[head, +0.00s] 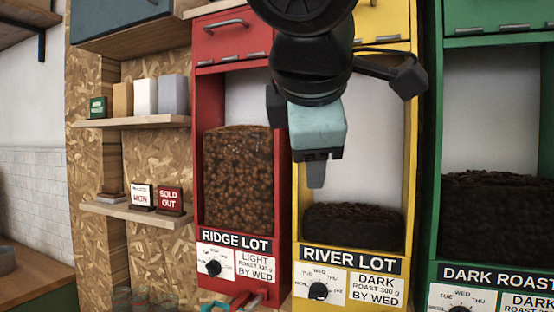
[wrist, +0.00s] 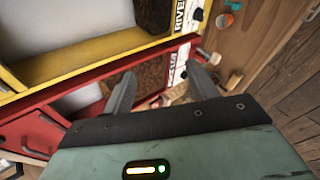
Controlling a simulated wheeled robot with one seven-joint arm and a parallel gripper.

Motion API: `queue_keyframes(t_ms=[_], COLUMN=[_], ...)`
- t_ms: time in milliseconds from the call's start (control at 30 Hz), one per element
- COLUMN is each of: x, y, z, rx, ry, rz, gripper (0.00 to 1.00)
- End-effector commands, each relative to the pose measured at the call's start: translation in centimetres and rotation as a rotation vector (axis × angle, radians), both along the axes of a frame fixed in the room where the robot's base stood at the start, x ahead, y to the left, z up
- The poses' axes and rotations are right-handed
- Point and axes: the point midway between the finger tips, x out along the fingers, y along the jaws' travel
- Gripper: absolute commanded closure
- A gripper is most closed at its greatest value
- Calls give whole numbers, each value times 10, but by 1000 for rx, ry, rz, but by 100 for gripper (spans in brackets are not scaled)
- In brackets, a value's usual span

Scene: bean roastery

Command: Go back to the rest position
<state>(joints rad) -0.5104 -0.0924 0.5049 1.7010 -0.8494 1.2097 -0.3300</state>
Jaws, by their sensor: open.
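My gripper (head: 316,172) hangs from my arm in front of the yellow River Lot bin (head: 410,150), near its left edge beside the red Ridge Lot bin (head: 285,190). It points downward. In the wrist view my gripper (wrist: 160,90) shows two fingers apart with nothing between them. Beyond the fingers lie the red bin (wrist: 80,125) and the yellow bin (wrist: 90,60). The gripper hides part of the yellow bin's window in the head view.
A green Dark Roast bin (head: 433,150) stands at the right. Shelves at the left hold several boxes and a Sold Out sign (head: 170,199). Knobs, including the River Lot dial (head: 318,291), stick out below the windows. Red and blue items (head: 240,301) lie below the red bin.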

Motion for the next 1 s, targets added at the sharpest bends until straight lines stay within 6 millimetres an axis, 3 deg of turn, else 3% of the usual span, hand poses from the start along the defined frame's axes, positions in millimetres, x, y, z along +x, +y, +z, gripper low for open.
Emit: queue_keyframes(t_ms=[33,167,300,400,500,600,700,1000], x=[-4,-24,-58,-89,-119,-142,-156,-161], y=[-4,-15,-36,-55,-73,-87,-95,-98], z=[-42,-135,-229,-288,-333,-363,-379,-383], rx=[20,109,233,334,428,501,546,565], ry=[79,282,496,629,727,786,814,825], rz=[-12,-78,-221,-365,-521,-658,-746,-783], gripper=[42,42,42,42,42,42,42,42])
